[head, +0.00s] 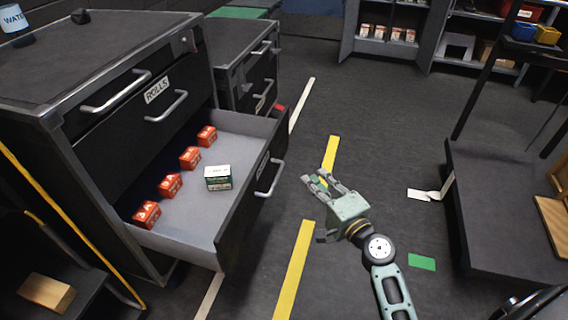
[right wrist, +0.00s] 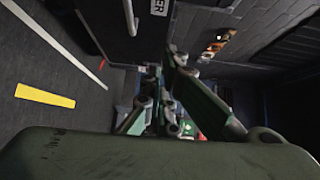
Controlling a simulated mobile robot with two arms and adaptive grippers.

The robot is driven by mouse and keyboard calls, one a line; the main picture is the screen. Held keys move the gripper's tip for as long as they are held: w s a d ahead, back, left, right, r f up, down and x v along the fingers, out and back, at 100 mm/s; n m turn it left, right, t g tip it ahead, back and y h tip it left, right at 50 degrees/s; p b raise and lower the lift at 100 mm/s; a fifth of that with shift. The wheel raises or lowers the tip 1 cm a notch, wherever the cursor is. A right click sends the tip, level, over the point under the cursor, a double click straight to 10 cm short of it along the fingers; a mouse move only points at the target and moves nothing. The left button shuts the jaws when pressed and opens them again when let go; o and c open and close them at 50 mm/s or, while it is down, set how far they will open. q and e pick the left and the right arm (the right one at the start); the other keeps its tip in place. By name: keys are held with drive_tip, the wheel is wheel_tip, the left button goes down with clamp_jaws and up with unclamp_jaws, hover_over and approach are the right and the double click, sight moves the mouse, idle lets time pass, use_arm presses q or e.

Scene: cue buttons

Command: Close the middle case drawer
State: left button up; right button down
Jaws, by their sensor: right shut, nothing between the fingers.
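The dark case (head: 60,95) stands at the left, with a drawer (head: 190,225) pulled well out below two handled fronts. A label reading "ROLLS" (head: 158,90) is on the case face. The open drawer has a grey inside, a dark front and a silver handle (head: 270,178). Several red boxes (head: 190,157) stand in a row in it, with one green-and-white box (head: 218,177). My right gripper (head: 316,181) is shut and empty, to the right of the drawer handle and apart from it. Its fingers also show in the right wrist view (right wrist: 165,95). My left gripper is not seen.
A second dark drawer cabinet (head: 235,50) stands behind the case. A dark low unit (head: 495,215) is at the right and shelves (head: 390,30) are at the back. The floor with yellow stripes (head: 293,268) is clear around my right arm.

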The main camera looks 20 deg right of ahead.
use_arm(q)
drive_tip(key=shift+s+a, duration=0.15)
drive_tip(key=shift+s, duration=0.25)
use_arm(e)
drive_tip(key=w+a, duration=0.4)
drive_tip(key=w, duration=0.8)
drive_tip(key=shift+w+a+r, duration=0.15)
drive_tip(key=shift+a+r, duration=0.05)
drive_tip(key=shift+a, duration=0.2)
